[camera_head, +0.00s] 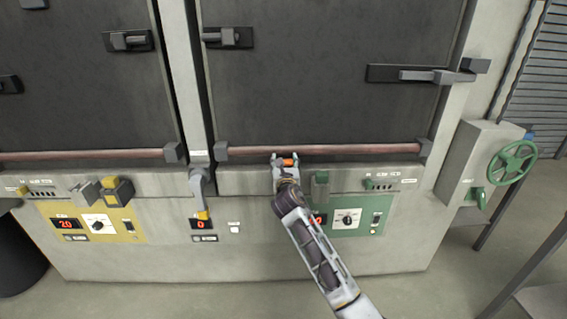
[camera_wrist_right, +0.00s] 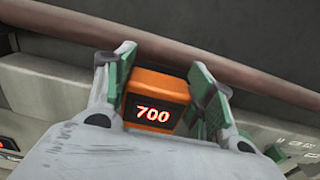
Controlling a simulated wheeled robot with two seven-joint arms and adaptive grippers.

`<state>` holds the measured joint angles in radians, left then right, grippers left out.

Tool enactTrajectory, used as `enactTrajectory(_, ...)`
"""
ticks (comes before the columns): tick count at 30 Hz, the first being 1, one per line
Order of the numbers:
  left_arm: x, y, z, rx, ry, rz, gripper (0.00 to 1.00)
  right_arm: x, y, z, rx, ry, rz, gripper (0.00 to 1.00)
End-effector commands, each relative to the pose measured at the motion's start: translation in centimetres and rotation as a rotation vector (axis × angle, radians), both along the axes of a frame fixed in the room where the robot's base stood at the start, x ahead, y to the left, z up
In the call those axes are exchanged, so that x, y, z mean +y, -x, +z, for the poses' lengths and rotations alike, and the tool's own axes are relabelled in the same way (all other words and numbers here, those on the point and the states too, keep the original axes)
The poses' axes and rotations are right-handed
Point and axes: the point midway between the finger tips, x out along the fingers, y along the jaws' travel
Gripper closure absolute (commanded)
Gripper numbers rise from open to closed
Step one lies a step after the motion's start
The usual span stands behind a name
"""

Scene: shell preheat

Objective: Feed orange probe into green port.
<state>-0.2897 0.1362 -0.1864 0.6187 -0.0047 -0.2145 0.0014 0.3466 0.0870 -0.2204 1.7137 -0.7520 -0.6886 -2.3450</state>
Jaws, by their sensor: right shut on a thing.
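The orange probe (camera_head: 288,161) is held in my right gripper (camera_head: 287,158), level with the ledge under the right-hand dark door. In the right wrist view the probe (camera_wrist_right: 153,103) is an orange block with a lit "700" on its face. The green-padded fingers of my right gripper (camera_wrist_right: 160,72) are on either side of it. My left gripper is not in view.
A reddish horizontal bar (camera_head: 340,149) runs just behind the gripper. A green control panel (camera_head: 368,219) is partly covered by my arm. A yellow block (camera_head: 117,190) and yellow panel (camera_head: 125,225) are at left. A green handwheel (camera_head: 512,162) stands at right.

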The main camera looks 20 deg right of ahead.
Motion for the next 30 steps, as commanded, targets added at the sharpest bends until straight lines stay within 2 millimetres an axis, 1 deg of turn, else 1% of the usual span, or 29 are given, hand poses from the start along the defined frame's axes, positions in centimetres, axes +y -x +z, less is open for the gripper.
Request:
enactTrajectory(5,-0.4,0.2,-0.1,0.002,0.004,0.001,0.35,-0.1,0.0,0.0,-0.001,0.000,0.000,0.73)
enactTrajectory(11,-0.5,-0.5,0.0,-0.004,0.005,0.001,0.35,-0.1,0.0,0.0,-0.001,0.000,0.000,0.73)
enactTrajectory(12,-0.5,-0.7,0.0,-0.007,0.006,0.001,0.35,-0.1,0.0,0.0,-0.001,0.000,0.000,0.42)
enactTrajectory(17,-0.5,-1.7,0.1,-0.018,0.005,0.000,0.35,0.0,0.0,0.0,-0.001,0.000,0.000,0.21)
enactTrajectory(20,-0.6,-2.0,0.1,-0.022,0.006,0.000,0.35,0.0,0.0,-0.1,0.000,0.000,0.000,0.21)
enactTrajectory(24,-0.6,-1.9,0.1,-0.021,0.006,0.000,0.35,0.0,0.0,-0.1,0.000,0.000,0.000,0.21)
enactTrajectory(25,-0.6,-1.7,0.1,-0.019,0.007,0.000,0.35,0.0,0.0,-0.1,0.001,0.000,0.000,0.21)
enactTrajectory(27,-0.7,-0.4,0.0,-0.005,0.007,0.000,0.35,0.0,0.0,-0.2,0.001,0.000,0.000,0.21)
enactTrajectory(30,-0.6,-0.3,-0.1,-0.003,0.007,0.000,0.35,0.0,0.1,-0.1,0.001,0.000,0.000,0.21)
